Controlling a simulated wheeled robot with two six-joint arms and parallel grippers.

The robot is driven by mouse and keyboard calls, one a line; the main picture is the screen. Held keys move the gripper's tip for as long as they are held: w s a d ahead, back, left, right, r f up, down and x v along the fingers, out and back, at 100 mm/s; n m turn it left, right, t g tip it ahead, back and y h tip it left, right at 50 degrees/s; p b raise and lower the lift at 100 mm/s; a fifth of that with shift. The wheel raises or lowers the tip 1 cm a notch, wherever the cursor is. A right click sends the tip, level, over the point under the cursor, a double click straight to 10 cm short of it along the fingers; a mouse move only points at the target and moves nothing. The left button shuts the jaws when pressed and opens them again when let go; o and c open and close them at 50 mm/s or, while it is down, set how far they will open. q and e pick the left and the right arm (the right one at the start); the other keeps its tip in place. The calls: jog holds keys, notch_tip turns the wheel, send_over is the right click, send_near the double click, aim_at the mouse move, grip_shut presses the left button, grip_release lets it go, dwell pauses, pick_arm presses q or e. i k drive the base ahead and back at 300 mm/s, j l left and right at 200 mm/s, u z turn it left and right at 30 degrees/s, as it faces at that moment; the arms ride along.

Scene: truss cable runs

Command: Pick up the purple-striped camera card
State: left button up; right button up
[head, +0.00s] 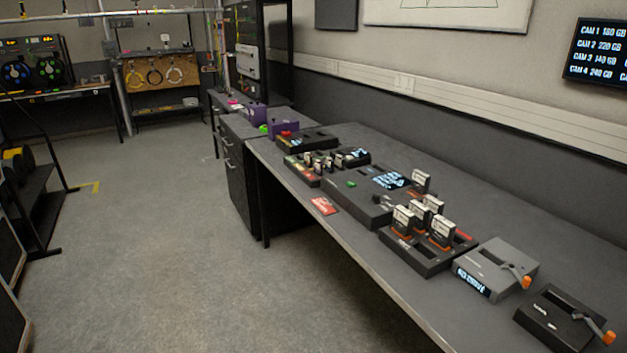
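Several upright camera cards with white labels stand in a black slotted tray (409,256) on the long grey desk at the right, among them a front-left card (403,218) and a front-right card (442,231). Orange shows at the foot of some. Another card (420,181) stands in the large dark console (357,207) behind the tray. Smaller upright pieces (318,163) stand in a device farther along the desk. I cannot make out a purple stripe on any card at this size. Neither of my grippers is in view.
A grey box with an orange-tipped lever (495,265) and a black box with a similar lever (560,318) stand at the desk's near end. A red card (324,205) lies near the desk's front edge. Purple boxes (284,127) stand farther back. The floor (170,250) at left is clear.

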aim_at(319, 167)
jog(key=i, duration=0.25)
jog(key=z, duration=0.6)
jog(key=i+j+z, duration=0.2)
jog(key=j+z, duration=0.2)
jog(key=i+j+z, duration=0.15)
jog(key=j+z, duration=0.25)
jog(key=i+j+z, duration=0.1)
jog(key=j+z, duration=0.75)
